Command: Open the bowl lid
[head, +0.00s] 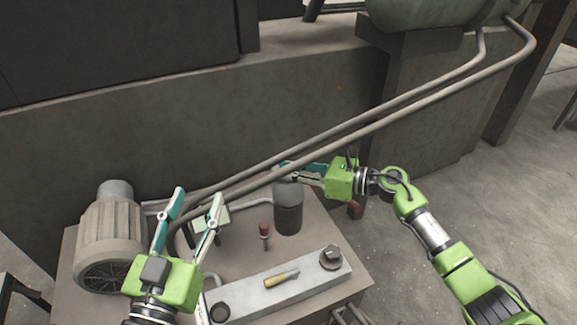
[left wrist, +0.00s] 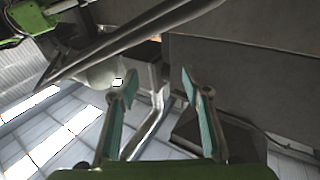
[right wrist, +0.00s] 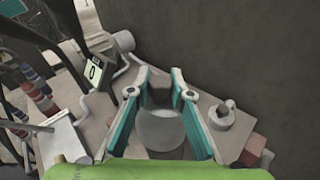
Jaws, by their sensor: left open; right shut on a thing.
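The bowl (head: 288,218) is a dark cylinder with a paler grey upper part, standing upright on the machine's top in the head view. In the right wrist view a rounded grey-white body (right wrist: 160,132) with a darker piece, the lid top (right wrist: 159,95), lies between my fingers. My right gripper (head: 286,171) is at the top of the bowl, shut on the lid top; its fingers hide part of it. It also shows in the right wrist view (right wrist: 160,82). My left gripper (head: 198,193) is open and empty, left of the bowl, fingers pointing up.
A ribbed motor (head: 112,232) stands at the left. A red-topped valve (head: 265,232) stands close to the bowl. Two long pipes (head: 400,103) run diagonally behind the bowl.

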